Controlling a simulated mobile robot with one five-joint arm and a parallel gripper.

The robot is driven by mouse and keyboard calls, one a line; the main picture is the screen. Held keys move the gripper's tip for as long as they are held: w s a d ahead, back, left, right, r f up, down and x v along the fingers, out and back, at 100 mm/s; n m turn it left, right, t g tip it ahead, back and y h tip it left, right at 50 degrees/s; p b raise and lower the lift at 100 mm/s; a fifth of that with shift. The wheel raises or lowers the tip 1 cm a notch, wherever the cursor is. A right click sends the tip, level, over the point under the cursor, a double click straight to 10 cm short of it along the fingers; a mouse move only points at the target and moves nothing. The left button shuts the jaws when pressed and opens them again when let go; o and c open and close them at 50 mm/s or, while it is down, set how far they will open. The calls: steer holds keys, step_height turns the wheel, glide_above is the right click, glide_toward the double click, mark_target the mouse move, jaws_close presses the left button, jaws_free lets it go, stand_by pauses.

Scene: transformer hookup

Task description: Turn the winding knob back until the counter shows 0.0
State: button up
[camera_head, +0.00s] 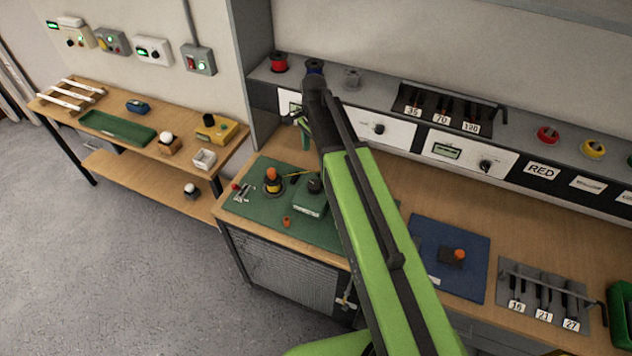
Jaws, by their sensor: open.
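My arm rises from the bottom of the head view, and my gripper (301,122), with green fingers, is at its far end before the left white panel. It looks empty, and its fingers are small in the picture. On the green mat below stands a pale green box (311,204) with a black knob (314,185) on top. An orange-topped black post (272,180) stands to its left. My gripper is apart from them. The arm hides part of the mat. I cannot read a counter value or tell for sure which knob is the winding knob.
White panels on the back ledge carry a black knob (379,129), a second knob (486,166) and a small display (447,151). A blue mat (430,272) and a grey tool rack (516,269) lie to the right. A side bench (110,101) stands at left.

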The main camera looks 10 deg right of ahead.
mark_target(315, 184)
step_height(315, 184, down, 16)
steer(key=b, duration=1.5)
steer(key=shift+s+f, duration=0.15)
steer(key=shift+f, duration=0.05)
steer(key=shift+r, duration=0.1)
steer(key=shift+c, duration=0.4)
steer(key=c, duration=1.2)
steer(key=shift+d, duration=0.25)
steer(key=shift+c, duration=0.4)
steer(key=shift+a, duration=0.15)
steer(key=shift+a+n, duration=0.1)
steer(key=shift+n, duration=0.4)
